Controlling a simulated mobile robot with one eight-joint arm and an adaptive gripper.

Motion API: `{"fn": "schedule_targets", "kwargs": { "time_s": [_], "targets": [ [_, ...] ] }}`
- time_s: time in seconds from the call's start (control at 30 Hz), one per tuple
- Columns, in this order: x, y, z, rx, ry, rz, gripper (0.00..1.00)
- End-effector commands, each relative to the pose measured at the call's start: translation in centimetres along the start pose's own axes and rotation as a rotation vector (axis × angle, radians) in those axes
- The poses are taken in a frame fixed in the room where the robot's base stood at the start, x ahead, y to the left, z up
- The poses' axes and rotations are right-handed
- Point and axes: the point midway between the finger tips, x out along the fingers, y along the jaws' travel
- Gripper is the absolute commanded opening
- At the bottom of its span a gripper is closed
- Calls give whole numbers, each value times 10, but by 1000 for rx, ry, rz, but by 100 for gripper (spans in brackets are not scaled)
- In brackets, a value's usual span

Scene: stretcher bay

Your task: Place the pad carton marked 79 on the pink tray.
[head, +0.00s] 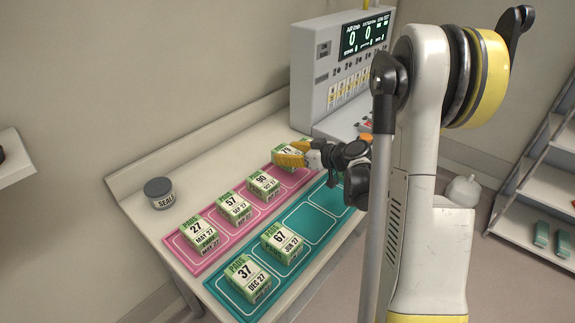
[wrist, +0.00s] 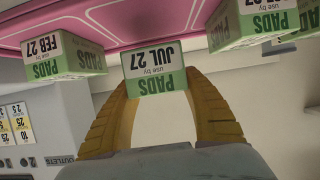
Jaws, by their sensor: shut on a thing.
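The pad carton marked 79 (head: 284,153) shows at my gripper's fingers in the head view, partly covered by them. My gripper (head: 296,156) is shut on a green and white carton; in the wrist view (wrist: 160,108) the carton between the fingers reads JUL 27 (wrist: 153,68). The carton is over the far part of the pink tray (head: 207,267), whose pink surface also shows in the wrist view (wrist: 120,18). I cannot tell whether the carton touches the tray.
Cartons 27 (head: 199,236), 57 (head: 234,207) and 90 (head: 263,186) stand on the pink tray. A FEB 27 carton (wrist: 62,57) is beside the held one. Cartons 67 (head: 282,243) and 37 (head: 248,279) are on the teal tray (head: 307,220). A machine (head: 335,75) stands behind.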

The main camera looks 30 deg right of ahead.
Motion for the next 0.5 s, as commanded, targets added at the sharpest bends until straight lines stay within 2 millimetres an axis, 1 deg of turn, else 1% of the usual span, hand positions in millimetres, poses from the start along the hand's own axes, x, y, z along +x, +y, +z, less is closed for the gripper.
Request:
{"fn": "schedule_targets", "kwargs": {
  "time_s": [0.1,0.2,0.27,0.5],
  "targets": [
    [8,0,19,0,0,0,15],
    [13,0,33,1,0,0,15],
    [14,0,35,1,0,0,15],
    [14,0,34,1,0,0,15]
  ]
}}
